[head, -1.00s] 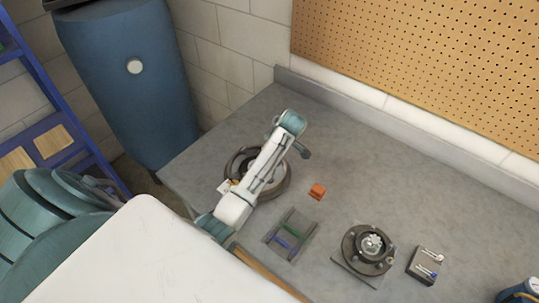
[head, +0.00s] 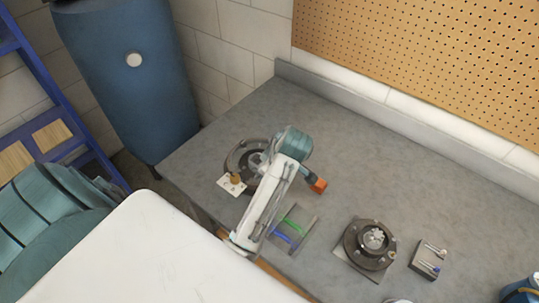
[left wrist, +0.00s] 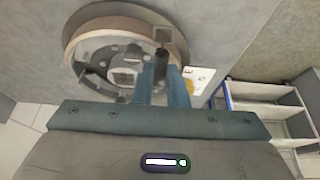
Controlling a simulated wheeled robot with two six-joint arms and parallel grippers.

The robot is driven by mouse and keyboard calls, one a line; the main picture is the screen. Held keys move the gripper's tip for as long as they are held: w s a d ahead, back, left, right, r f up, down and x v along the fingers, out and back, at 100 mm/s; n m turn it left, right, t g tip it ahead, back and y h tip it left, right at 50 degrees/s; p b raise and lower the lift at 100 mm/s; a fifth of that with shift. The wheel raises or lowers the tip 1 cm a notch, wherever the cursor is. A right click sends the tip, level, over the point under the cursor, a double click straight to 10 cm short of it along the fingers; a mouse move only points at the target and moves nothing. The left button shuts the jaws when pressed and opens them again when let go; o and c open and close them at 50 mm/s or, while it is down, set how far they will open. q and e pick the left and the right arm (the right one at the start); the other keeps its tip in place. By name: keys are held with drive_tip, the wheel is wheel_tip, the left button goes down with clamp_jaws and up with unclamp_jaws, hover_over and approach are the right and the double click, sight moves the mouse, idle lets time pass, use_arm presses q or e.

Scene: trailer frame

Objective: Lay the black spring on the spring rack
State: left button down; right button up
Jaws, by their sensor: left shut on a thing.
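The black spring (left wrist: 161,61) is a dark upright cylinder between the fingertips of my left gripper (left wrist: 164,82) in the left wrist view. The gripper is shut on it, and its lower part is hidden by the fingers. In the head view my left arm reaches over the bench and hides the spring and fingers. The spring rack (head: 316,212) is a small grey frame on the bench, with a green bar (head: 293,222) and a blue bar (head: 282,237) across it. My arm covers its left side. My right gripper is not in view.
A round brake drum (head: 233,158), also in the left wrist view (left wrist: 77,45), lies beyond my arm. A white plate with a brass knob (head: 232,184) is beside it. An orange block (head: 318,186), a hub assembly (head: 370,242) and a small pin block (head: 430,260) stand to the right.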

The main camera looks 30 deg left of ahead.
use_arm(q)
drive_tip(key=s+r+p, duration=0.1)
drive_tip(key=d+r+p, duration=0.1)
drive_tip(key=r+p, duration=0.1)
drive_tip(key=shift+s, duration=0.35)
idle(0.3)
